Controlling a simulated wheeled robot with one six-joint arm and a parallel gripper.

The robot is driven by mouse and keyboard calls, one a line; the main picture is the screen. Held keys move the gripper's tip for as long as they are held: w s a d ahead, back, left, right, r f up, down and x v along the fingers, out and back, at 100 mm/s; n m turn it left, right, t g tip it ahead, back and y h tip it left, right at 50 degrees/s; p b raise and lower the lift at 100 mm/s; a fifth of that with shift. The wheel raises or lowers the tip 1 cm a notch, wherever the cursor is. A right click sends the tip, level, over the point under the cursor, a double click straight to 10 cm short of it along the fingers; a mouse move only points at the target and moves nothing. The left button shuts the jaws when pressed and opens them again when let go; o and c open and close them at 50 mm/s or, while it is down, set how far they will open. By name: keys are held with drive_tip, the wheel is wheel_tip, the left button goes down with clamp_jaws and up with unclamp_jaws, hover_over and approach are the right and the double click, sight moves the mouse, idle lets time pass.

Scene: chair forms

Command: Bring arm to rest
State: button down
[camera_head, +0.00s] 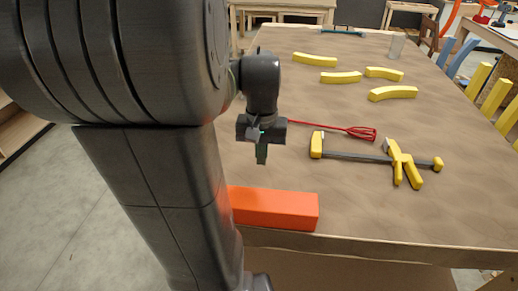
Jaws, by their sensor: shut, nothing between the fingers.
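My gripper (262,152) points down above the left part of the workbench, between the red whisk-like tool and the orange block. It is shut, with its fingers together and nothing held. It appears apart from the tabletop, but its exact height is hard to judge. My arm comes in from the upper left and covers much of the left side of the view.
An orange block (275,209) lies at the table's (370,222) near edge, partly behind my arm. A red whisk-like tool (345,131) and a yellow-and-black clamp (360,157) lie right of my gripper. Several yellow curved pieces (393,93) and a cup (396,45) are farther back.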

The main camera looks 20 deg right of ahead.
sight(261, 191)
drive_tip(key=shift+r, duration=0.2)
drive_tip(key=shift+f, duration=0.1)
wheel_tip(261, 191, down, 14)
drive_tip(key=shift+r, duration=0.1)
drive_tip(key=shift+w+d+r, duration=0.1)
drive_tip(key=shift+w+d, duration=0.15)
drive_tip(key=shift+w, duration=0.4)
